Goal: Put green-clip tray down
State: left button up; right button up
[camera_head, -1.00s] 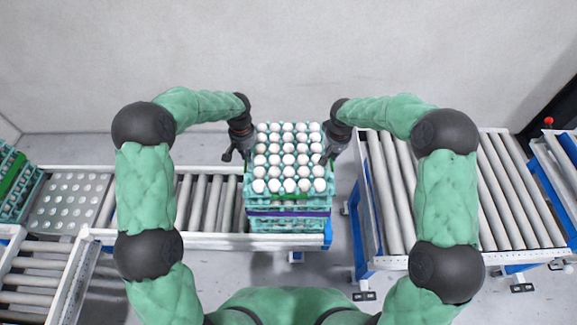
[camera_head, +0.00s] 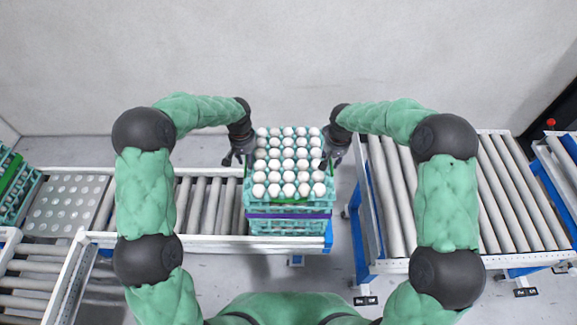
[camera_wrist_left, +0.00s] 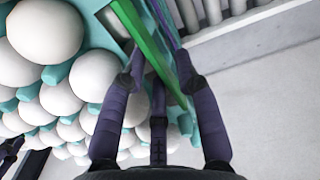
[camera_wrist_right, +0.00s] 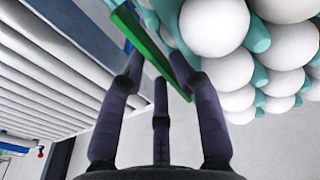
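The green-clip tray (camera_head: 247,187) is full of white eggs and sits on top of a teal tray stack (camera_head: 262,227) with a purple band. Its green clip shows as a bar in the left wrist view (camera_wrist_left: 150,45) and the right wrist view (camera_wrist_right: 150,48). My left gripper (camera_head: 236,160) is at the tray's left side, its fingers spread on both sides of the clip bar. My right gripper (camera_head: 331,163) is at the right side, its fingers likewise spread around the bar. Both look open; small contacts at the bar are hard to see.
The stack stands at the right end of the left roller conveyor (camera_head: 205,200). A gap of floor separates it from the right roller conveyor (camera_head: 505,190), which is empty. Another teal stack (camera_head: 10,190) stands at the far left beside a plate with round holes (camera_head: 65,205).

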pick_arm(q)
jog(key=shift+r, duration=0.1)
notch_tip(320, 180, up, 8)
pick_arm(e)
notch_tip(320, 180, up, 12)
jog(key=s, duration=0.1)
jog(key=shift+s, duration=0.2)
dwell(0.6)
dwell(0.5)
